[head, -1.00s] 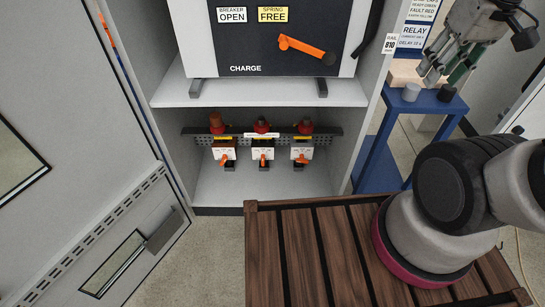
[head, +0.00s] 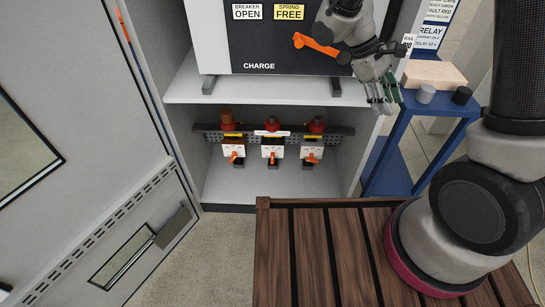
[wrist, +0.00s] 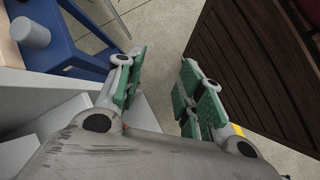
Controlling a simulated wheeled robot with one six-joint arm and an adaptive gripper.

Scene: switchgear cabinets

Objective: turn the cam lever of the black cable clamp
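Three cable clamps stand in a row low in the cabinet in the head view: a left one (head: 233,150), a middle one (head: 272,152) and a right one (head: 312,150). Each has a white face, a red part above and an orange cam lever. I cannot tell from colour which is the black clamp. The middle lever (head: 272,158) points about downward; the right lever (head: 312,157) is tilted. My gripper (head: 380,108) hangs by the cabinet's right edge, above and right of the clamps, apart from them. In the wrist view its green-padded fingers (wrist: 160,78) are apart with nothing between them.
A breaker panel (head: 285,45) with an orange handle (head: 316,45) sits on the shelf (head: 265,92) above the clamps. A blue stand (head: 408,150) with small cylinders is at the right. A brown slatted platform (head: 330,250) lies in front. A grey door (head: 90,170) stands open at left.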

